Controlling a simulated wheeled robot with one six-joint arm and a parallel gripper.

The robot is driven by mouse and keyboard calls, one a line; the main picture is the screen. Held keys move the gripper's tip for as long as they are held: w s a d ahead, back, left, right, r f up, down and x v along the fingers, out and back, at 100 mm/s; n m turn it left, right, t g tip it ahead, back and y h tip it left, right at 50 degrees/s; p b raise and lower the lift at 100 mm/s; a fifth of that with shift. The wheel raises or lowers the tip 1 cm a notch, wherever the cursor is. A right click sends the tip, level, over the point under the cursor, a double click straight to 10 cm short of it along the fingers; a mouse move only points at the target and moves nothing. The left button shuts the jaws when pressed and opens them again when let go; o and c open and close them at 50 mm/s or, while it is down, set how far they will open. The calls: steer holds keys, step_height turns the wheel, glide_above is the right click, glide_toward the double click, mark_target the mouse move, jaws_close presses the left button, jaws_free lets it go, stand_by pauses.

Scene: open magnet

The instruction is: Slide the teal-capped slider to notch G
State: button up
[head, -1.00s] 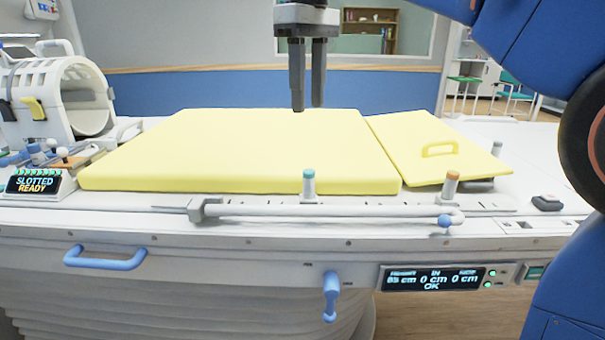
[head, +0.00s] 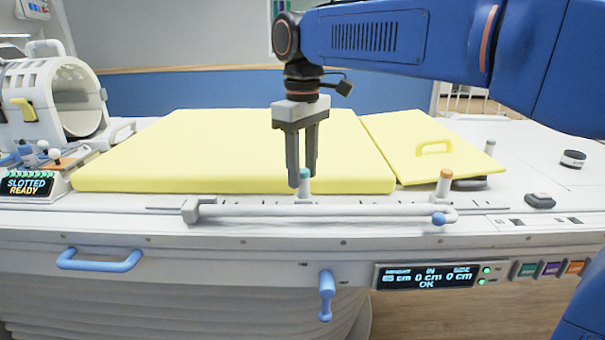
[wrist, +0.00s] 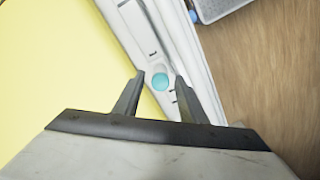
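The teal-capped slider (head: 304,181) stands upright in the slotted rail along the table's front edge, partly covered by my gripper in the head view. Its round teal cap (wrist: 160,81) shows between the fingertips in the wrist view. My gripper (head: 301,180) points down at the slider. Its two fingers (wrist: 157,80) are apart, one on each side of the cap, with gaps visible. The marks along the rail (head: 375,205) are too small to read, so I cannot tell which is notch G.
An orange-capped post (head: 444,182) stands farther right on the rail. A grey bar (head: 330,211) with a blue knob (head: 438,219) runs in front. Yellow pads (head: 230,150) lie behind. A scanner-like ring (head: 70,100) stands at left.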

steer(key=shift+f, duration=0.65)
jaws_close()
steer(key=a, duration=1.8)
steer(key=shift+w, duration=0.3)
jaws_free()
steer(key=shift+r, duration=0.15)
step_height(320, 180, up, 17)
